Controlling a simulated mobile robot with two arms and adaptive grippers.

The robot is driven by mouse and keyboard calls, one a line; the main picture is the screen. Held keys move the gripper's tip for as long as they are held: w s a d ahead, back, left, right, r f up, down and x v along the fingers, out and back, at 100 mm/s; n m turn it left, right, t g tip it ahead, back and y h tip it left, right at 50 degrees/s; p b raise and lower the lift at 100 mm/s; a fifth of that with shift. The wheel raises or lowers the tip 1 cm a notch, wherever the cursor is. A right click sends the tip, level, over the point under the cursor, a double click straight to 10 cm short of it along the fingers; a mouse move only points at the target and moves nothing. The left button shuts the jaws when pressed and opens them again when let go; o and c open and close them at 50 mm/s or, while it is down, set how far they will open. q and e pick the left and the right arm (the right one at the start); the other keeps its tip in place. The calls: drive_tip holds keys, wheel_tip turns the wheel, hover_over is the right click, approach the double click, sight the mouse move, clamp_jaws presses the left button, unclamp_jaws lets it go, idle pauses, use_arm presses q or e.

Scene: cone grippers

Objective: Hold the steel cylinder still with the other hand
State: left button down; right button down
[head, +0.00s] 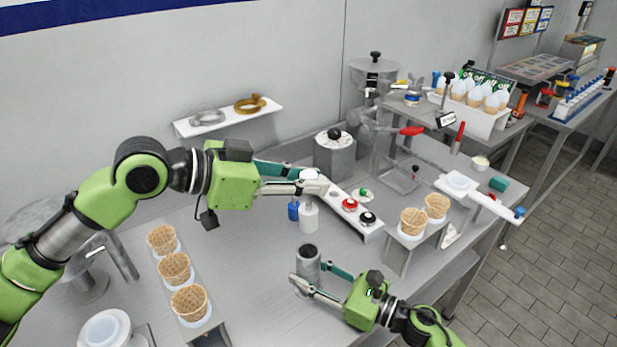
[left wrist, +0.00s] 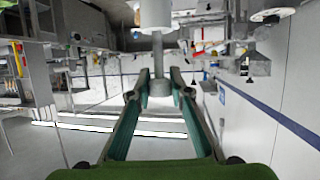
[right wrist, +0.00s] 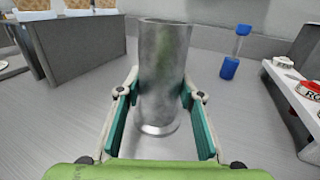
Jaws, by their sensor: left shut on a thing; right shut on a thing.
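The steel cylinder (head: 308,258) stands upright on the steel table, with a dark open top. My right gripper (head: 309,274) is shut on it, one finger on each side; the right wrist view shows the cylinder (right wrist: 163,70) between the pads, its flared foot on the table. My left gripper (head: 320,182) is shut on the pale upper end of a white tool. The tool's thick white lower body (head: 309,217) hangs above and behind the cylinder. In the left wrist view, which is upside down, the tool's thin stem (left wrist: 157,55) runs from the fingertips to the body.
A blue-ended item (head: 293,211) stands behind the cylinder. A white rack (head: 372,230) with red and black knobs lies to the right, near a cone stand (head: 398,255). Several waffle cones stand in a row at left. The table between the row and cylinder is clear.

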sight(306, 205)
use_arm(q)
drive_tip(key=shift+f, duration=0.75)
drive_tip(key=shift+s, duration=0.1)
drive_tip(key=shift+f, duration=2)
wheel_tip(306, 205, down, 9)
drive_tip(key=shift+f, duration=0.15)
idle(3.5)
drive_tip(key=c, duration=1.8)
unclamp_jaws()
drive_tip(key=shift+a, duration=0.1)
